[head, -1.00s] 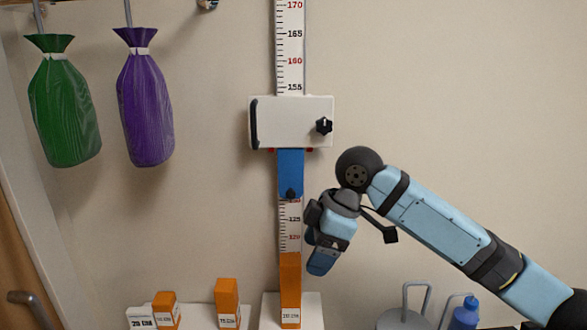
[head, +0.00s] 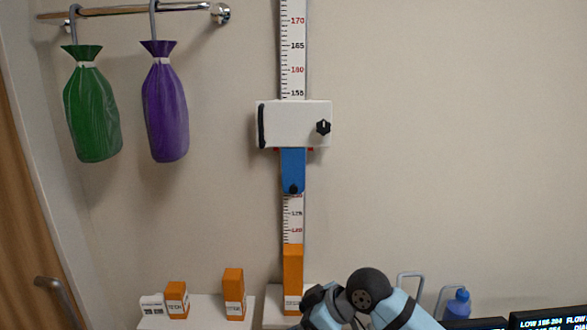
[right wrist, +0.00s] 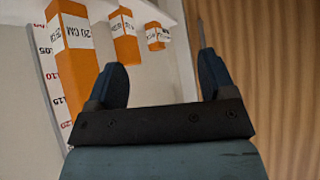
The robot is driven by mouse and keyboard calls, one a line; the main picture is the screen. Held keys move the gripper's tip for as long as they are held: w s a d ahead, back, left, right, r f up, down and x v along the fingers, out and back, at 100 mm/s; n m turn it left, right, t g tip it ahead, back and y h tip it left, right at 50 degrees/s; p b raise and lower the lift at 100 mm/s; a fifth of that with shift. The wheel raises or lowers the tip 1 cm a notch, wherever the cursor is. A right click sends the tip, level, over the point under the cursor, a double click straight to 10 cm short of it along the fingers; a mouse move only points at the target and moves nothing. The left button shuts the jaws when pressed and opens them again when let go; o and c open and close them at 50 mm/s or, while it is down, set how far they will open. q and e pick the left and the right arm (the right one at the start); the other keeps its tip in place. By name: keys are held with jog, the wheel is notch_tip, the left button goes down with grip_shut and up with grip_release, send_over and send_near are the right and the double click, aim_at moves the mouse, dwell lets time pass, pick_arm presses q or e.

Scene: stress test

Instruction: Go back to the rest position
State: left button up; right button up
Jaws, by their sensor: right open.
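My right gripper shows in the right wrist view (right wrist: 162,80) with its two dark blue fingers spread wide and nothing between them. In the head view my right arm (head: 395,308) comes in at the bottom edge, right of centre. Its wrist is in front of the lower part of the height scale, and its fingers are cut off or hidden there. My left gripper is in neither view.
A height scale (head: 292,60) on the wall carries a white box (head: 295,124) and a blue block (head: 292,168). Orange blocks (head: 233,290) stand on a low white shelf. Green (head: 92,110) and purple (head: 165,105) bags hang from a rail. A blue bottle (head: 458,304) stands right.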

jog(key=s+d+f+m+t+h, duration=0.1)
jog(key=s+d+f+m+t, duration=0.3)
jog(key=f, duration=0.5)
jog(key=s+d+f+m+t, duration=0.25)
jog(key=s+f, duration=0.25)
jog(key=f, duration=0.3)
jog(key=s+d+f+m+t+h, duration=0.1)
jog(key=s+d+f+m+h, duration=0.1)
jog(key=s+d+f, duration=0.2)
jog(key=s+d+f+m+h, duration=0.2)
jog(key=s+d+f, duration=0.3)
jog(key=s, duration=0.6)
jog(key=shift+s+d+t, duration=0.15)
jog(key=shift+d+t, duration=0.2)
jog(key=shift+d, duration=0.85)
